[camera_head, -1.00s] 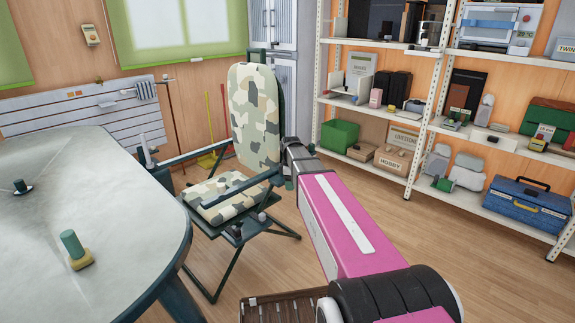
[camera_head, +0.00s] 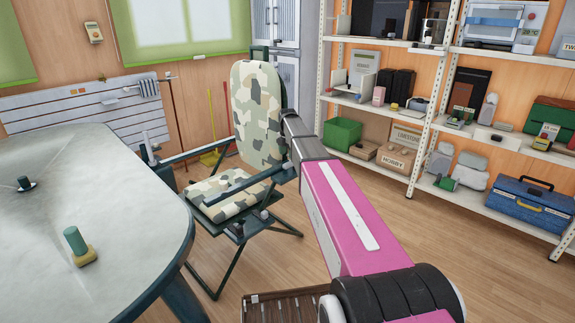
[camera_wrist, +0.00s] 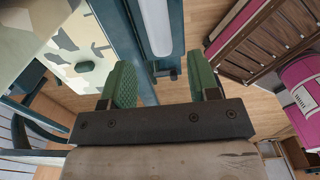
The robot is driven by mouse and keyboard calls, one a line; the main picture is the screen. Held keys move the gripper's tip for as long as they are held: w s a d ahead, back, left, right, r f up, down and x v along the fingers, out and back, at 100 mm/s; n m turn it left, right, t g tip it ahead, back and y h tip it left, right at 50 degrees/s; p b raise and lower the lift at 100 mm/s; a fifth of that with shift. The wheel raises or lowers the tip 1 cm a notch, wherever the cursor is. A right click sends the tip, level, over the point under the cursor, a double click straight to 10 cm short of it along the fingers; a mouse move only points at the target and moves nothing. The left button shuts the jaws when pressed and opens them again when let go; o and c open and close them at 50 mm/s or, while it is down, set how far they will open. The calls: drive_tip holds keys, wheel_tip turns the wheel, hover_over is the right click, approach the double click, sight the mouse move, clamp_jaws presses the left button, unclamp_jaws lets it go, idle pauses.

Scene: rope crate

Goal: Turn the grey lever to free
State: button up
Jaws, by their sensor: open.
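The camouflage folding chair (camera_head: 257,110) stands beside the table, and its cushion also shows in the wrist view (camera_wrist: 85,40). My gripper (camera_wrist: 165,82) is open, with its green fingers apart on either side of a dark chair-frame bar. A pale grey rounded bar (camera_wrist: 155,25) lies along that frame; I cannot tell whether it is the grey lever. A small dark fitting (camera_wrist: 168,71) is between the fingers, apparently beyond them. Small grey knob-like parts (camera_head: 265,213) sit at the chair's side. In the head view my arm hides the gripper beside the chair. No lever marking is readable.
A pale table (camera_head: 100,200) with a green peg on a yellow base (camera_head: 78,243) fills the left. A brown slatted crate (camera_head: 285,308) is on the floor below my arm. White shelves (camera_head: 420,135) stand at the back right. The floor between chair and shelves is clear.

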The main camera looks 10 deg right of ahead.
sight(287, 163)
wheel_tip(287, 163, down, 6)
drive_tip(key=shift+r, duration=0.1)
idle(0.4)
clamp_jaws()
